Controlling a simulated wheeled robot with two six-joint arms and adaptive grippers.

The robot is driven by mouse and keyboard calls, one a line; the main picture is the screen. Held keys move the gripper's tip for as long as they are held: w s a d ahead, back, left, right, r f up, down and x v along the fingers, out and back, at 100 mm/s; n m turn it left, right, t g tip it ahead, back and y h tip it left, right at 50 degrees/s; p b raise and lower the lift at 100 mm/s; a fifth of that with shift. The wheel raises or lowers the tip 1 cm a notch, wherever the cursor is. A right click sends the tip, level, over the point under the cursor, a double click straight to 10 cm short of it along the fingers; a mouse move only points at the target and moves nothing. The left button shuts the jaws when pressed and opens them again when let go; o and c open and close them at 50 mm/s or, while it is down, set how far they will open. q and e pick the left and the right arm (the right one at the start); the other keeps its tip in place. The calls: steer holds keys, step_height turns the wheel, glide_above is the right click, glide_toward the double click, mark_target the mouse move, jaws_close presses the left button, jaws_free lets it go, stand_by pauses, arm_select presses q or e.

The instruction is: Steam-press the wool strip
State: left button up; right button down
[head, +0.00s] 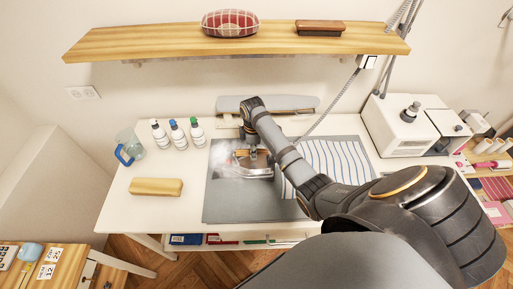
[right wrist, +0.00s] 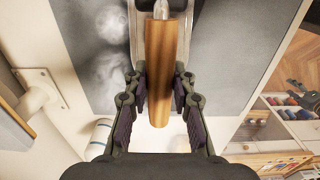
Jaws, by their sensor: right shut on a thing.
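A metal iron (head: 255,165) rests on or just above the grey pressing mat (head: 225,205), with white steam around its left side. My right gripper (head: 252,152) is over the iron, and the arm comes in from the right. In the right wrist view my right gripper (right wrist: 159,92) is shut on the iron's wooden handle (right wrist: 162,60). Steam patches show on the grey surface left of it. I cannot tell the wool strip apart from the grey mat; the iron or steam may hide it. My left gripper is out of view.
A striped cloth (head: 335,160) lies on the mat's right. A boxy white machine (head: 402,130) stands at the back right. Several bottles (head: 178,135), a blue-handled jug (head: 128,148) and a wooden block (head: 155,187) are on the left. A shelf (head: 160,40) hangs above.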

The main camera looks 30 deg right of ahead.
mark_target(242, 150)
steer(key=shift+w+a+r, duration=0.1)
steer(key=shift+w+a, duration=0.5)
steer(key=shift+a, duration=0.35)
steer(key=shift+w+a, duration=0.55)
steer(key=shift+a, duration=0.35)
steer(key=shift+w+a, duration=0.55)
steer(key=shift+a, duration=0.3)
steer(key=shift+w+a, duration=0.5)
steer(key=shift+a, duration=0.35)
steer(key=shift+w+a, duration=0.55)
steer(key=shift+a, duration=0.3)
steer(key=shift+s+a+p, duration=0.2)
steer(key=shift+s+a, duration=0.25)
steer(key=shift+s, duration=0.3)
steer(key=shift+s+a+p, duration=0.15)
steer(key=shift+s+a, duration=0.3)
steer(key=shift+s, duration=0.25)
steer(key=shift+r, duration=0.15)
